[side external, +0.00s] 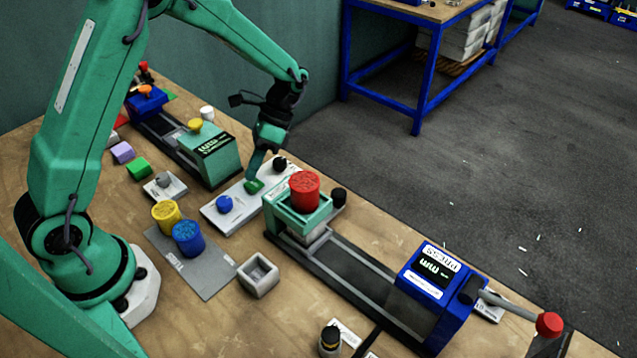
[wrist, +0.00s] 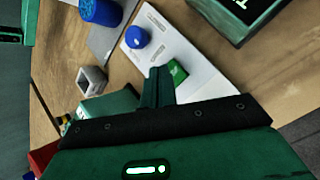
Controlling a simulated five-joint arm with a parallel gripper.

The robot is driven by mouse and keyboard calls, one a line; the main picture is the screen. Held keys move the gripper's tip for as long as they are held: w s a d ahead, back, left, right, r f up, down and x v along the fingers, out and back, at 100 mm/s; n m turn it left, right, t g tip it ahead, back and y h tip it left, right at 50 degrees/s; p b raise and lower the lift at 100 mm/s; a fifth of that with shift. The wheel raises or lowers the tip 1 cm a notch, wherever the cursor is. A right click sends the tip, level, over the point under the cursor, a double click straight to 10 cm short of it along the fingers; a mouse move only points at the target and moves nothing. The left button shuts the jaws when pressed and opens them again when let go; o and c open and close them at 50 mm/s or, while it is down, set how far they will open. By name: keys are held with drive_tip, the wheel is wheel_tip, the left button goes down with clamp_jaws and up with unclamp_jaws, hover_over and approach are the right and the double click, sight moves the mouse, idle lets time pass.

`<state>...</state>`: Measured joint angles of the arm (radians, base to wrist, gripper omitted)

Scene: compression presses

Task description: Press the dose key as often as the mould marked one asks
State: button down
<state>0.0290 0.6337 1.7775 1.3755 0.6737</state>
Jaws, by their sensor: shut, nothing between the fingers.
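A pale key panel (side external: 222,216) lies on the bench with a blue round key (side external: 224,203), a green key (side external: 254,187) and a black knob (side external: 280,163). Its print is too small to read, so I cannot tell which is the dose key. My gripper (side external: 257,172) is shut and empty, pointing down at the green key. In the wrist view my fingertips (wrist: 158,74) are beside the green key (wrist: 178,72); I cannot tell whether they touch it. The blue key (wrist: 136,37) is just beyond. I cannot make out a mould marked one.
A red cylinder (side external: 305,190) stands on the near press, which has a blue display box (side external: 437,285) and a red-knobbed lever (side external: 548,324). A green display box (side external: 214,155) is behind. Yellow (side external: 166,216) and blue (side external: 187,238) cylinders stand on a grey mat, near a grey hollow block (side external: 259,276).

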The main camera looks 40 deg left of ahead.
sight(257, 182)
drive_tip(key=shift+d+f, duration=0.15)
drive_tip(key=shift+f, duration=0.8)
idle(1.5)
drive_tip(key=shift+r, duration=0.95)
drive_tip(key=shift+r, duration=0.15)
drive_tip(key=shift+r, duration=2.35)
drive_tip(key=shift+r, duration=0.1)
idle(1.0)
wheel_tip(257, 182, up, 4)
drive_tip(key=shift+f, duration=0.15)
drive_tip(key=shift+f, duration=0.2)
